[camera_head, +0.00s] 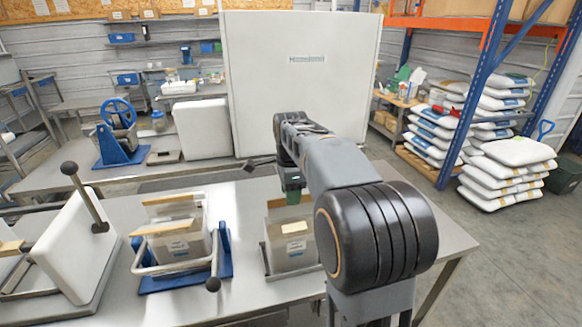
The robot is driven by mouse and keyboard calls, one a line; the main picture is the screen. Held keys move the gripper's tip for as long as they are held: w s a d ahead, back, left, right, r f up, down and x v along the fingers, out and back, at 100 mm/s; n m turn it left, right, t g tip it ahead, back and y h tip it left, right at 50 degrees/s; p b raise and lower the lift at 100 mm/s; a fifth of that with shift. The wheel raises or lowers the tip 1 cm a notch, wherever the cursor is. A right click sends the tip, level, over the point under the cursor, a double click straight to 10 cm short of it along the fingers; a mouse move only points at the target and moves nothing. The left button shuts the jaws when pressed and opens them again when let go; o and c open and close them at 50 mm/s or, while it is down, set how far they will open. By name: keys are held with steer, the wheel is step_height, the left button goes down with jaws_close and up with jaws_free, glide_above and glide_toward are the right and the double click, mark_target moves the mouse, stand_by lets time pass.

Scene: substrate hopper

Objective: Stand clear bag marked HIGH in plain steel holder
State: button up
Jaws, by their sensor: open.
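A clear bag (288,240) with a tan top edge and a white label stands upright in the plain steel holder (283,275) at the table's middle. The label is too small to read. My gripper (292,196) is just above this bag's top edge, open, partly hidden by my arm; I cannot tell whether it touches the bag. A second clear bag (182,246), also tan-topped and labelled, stands in a blue-based holder (222,262) with a steel bar frame to the left. Its label is also unreadable.
A white plate with a black-knobbed lever (72,245) stands at the table's left. Bare steel table (240,210) lies between the holders. Behind are a large white panel (300,85), a blue hand-wheel machine (117,130) and stacked sacks (505,175).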

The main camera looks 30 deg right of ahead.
step_height(320, 180, up, 10)
steer(key=s+a+f+n+t, duration=0.2)
steer(key=s+a+f+n, duration=0.2)
steer(key=s+f+n, duration=0.3)
steer(key=s+a+f+n+t, duration=0.2)
steer(key=s+a+f+n, duration=0.3)
steer(key=n, duration=0.8)
steer(key=s+f+p, duration=0.1)
steer(key=s+f, duration=0.2)
steer(key=s, duration=0.1)
steer(key=shift+f, duration=0.25)
steer(key=shift+s+a, duration=0.1)
